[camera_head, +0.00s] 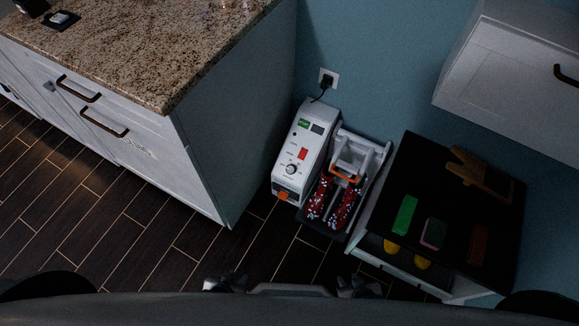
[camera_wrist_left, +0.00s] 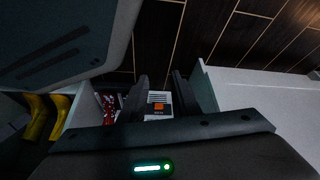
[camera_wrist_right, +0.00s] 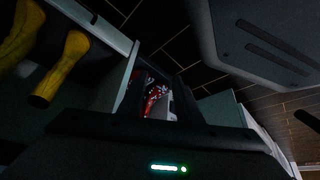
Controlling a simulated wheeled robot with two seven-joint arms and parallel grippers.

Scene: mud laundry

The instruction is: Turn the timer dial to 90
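The timer dial (camera_head: 292,169) is a small round dark knob on the front face of a white upright machine (camera_head: 311,130) by the wall. Its setting is too small to read. A red switch (camera_head: 302,153) sits above it and an orange part (camera_head: 284,195) below. The left wrist view shows the machine's orange part (camera_wrist_left: 158,107) beyond my left fingers. My left gripper (camera_head: 225,283) is open and empty, well short of the machine. My right gripper (camera_head: 358,286) is open and empty at lower right; its wrist view shows red speckled footwear (camera_wrist_right: 152,100) beyond the fingers.
A footwear rack (camera_head: 357,157) stands against the machine's right side. A dark-topped cabinet (camera_head: 430,180) with sponges on it is farther right; yellow boots (camera_wrist_right: 62,68) are in it. A granite counter (camera_head: 150,45) is at left. Dark floor (camera_head: 250,245) is clear before the machine.

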